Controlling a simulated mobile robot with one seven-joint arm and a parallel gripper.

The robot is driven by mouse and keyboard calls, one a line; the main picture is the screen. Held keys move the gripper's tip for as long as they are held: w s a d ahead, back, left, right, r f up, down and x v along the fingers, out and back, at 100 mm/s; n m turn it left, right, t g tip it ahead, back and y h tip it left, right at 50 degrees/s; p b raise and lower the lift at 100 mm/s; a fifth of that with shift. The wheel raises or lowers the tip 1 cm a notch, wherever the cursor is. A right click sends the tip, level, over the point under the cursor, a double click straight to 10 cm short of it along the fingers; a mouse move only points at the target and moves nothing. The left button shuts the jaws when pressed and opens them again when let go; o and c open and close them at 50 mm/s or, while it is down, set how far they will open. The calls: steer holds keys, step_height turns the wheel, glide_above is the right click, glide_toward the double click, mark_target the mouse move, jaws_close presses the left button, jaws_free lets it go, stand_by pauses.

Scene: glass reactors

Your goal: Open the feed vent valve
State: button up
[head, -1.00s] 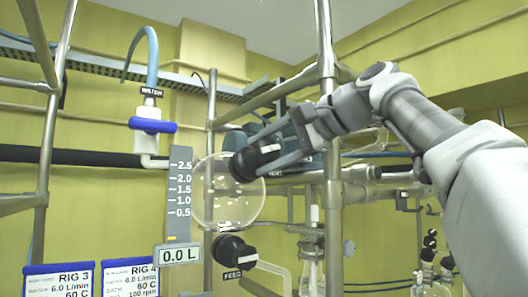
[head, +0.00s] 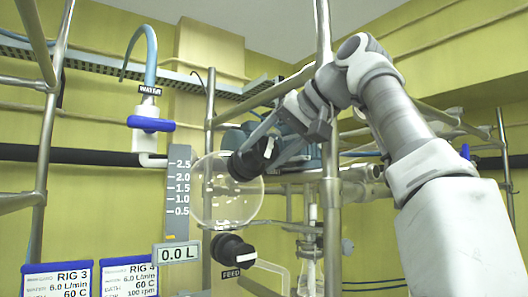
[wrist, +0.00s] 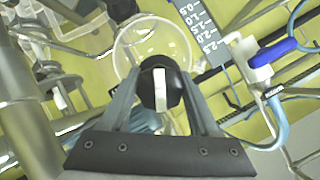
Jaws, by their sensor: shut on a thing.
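The feed vent valve is a black round knob (head: 246,163) with a white pointer bar, at the upper right of the clear glass feed vessel (head: 212,200). My gripper (head: 258,155) reaches it from the upper right, with its two fingers on either side of the knob. In the wrist view, the black knob (wrist: 160,88) sits between the fingertips (wrist: 160,76), and its white bar runs roughly along the fingers. My gripper is shut on this knob. Its vent label is hidden in the head view. A second black knob (head: 232,250), labelled FEED, is below the vessel.
A grey level scale (head: 180,190) and a 0.0 L display (head: 178,253) stand left of the vessel. A blue-handled water tap (head: 152,124) is further left. A steel upright (head: 331,190) stands close by my gripper on the right. Rig 3 and Rig 4 signs are lower left.

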steer(key=shift+f+n, duration=0.2)
steer(key=shift+n, duration=0.1)
stand_by(0.4)
steer(key=o, duration=1.4)
steer(key=shift+r, duration=0.1)
steer(key=shift+s+r, duration=0.1)
steer(key=shift+s, duration=0.05)
